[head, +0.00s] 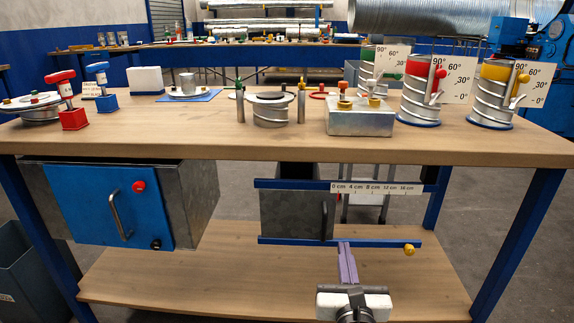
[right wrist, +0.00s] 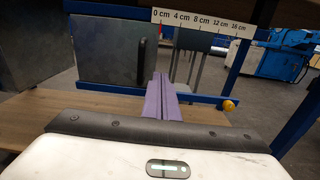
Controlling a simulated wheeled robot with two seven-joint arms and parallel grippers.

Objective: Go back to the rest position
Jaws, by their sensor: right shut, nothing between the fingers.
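My right gripper (head: 347,262) is in front of the workbench, low in the head view, near the bottom rail of the sliding gate. Its purple fingers are together with nothing between them; they also show in the right wrist view (right wrist: 160,92). The grey sliding plate (head: 290,214) with a dark handle (head: 324,220) stands behind and left of the fingertips. It also shows in the right wrist view (right wrist: 118,62). I cannot tell whether the fingers touch the lower rail. My left gripper is not in view.
The wooden bench (head: 250,145) carries several duct fittings, levers and gauges. Under it hang a box with a blue door (head: 105,208), a centimetre scale (head: 376,189) and a yellow knob (head: 409,250). A lower shelf (head: 220,275) lies below. Blue legs (head: 515,245) stand at both sides.

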